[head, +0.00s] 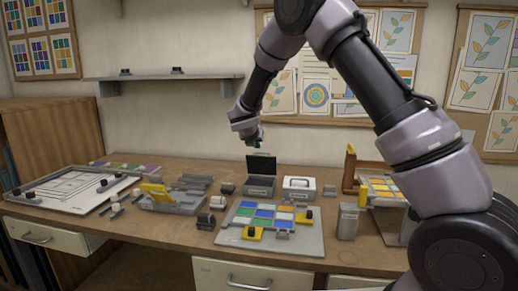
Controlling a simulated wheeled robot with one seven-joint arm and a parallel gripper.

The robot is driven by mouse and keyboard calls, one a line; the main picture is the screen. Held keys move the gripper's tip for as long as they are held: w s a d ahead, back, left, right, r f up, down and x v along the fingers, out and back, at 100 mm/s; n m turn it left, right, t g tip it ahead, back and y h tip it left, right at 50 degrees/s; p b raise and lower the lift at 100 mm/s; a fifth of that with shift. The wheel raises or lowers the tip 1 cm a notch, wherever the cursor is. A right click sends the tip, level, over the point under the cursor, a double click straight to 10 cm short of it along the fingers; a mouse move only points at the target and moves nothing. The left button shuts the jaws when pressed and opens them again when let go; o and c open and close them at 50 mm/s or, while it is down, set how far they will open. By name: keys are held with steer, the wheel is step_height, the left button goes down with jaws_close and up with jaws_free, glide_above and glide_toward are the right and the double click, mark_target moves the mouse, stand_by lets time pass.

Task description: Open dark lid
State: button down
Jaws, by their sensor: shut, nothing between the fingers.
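The dark lid (261,164) stands raised at the back of a small grey box (260,187) on the middle of the workbench. The front of the box faces me and its top looks open; its inside is too small to make out. My gripper (256,143) is just above the lid's upper edge in the picture, pointing down. It is shut and empty. I cannot tell whether it touches the lid, but it looks a little apart from it.
A board with coloured tiles (268,217) lies in front. A grey canister (347,222) stands at right. A yellow-handled tool tray (172,201) and a framed panel (70,189) lie left.

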mark_target(260, 153)
steer(key=x, duration=0.9)
steer(key=shift+w+d+f, duration=0.1)
steer(key=shift+w+f, duration=0.1)
steer(key=w, duration=0.4)
steer(key=shift+d+r, duration=0.3)
steer(key=shift+d, duration=0.1)
